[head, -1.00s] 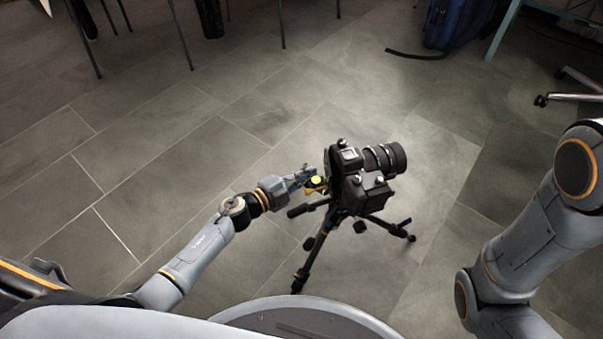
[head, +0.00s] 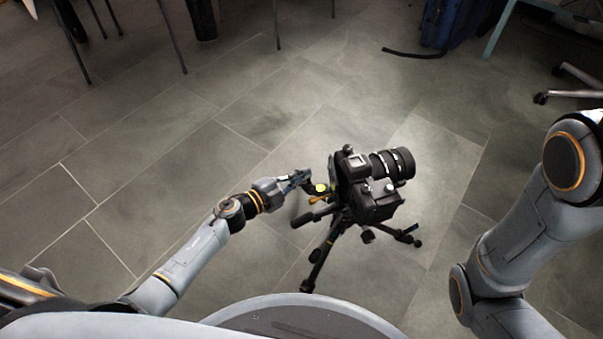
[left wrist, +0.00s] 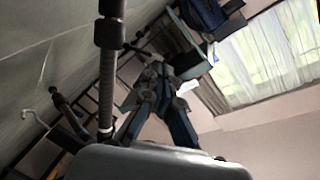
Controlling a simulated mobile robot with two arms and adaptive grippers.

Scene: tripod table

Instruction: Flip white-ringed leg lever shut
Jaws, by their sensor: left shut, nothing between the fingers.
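A black tripod (head: 322,257) stands on the floor with its legs spread and a black camera (head: 375,202) on top. A yellow-topped knob (head: 320,188) is on its left side. My left gripper (head: 302,178) is beside the tripod head, just left of the camera, shut and empty. In the left wrist view its fingers (left wrist: 165,92) are together. There, a dark upright pole (left wrist: 106,70) with collars stands left of the fingers, seemingly a tripod leg. I cannot make out the white-ringed lever clearly. My right arm is at the right; its gripper is out of frame.
Thin dark furniture legs (head: 172,35) stand at the back left. A blue bag (head: 450,22), a teal table leg (head: 500,28) and a chair base (head: 575,80) are at the back right. The tiled floor left of the tripod is clear.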

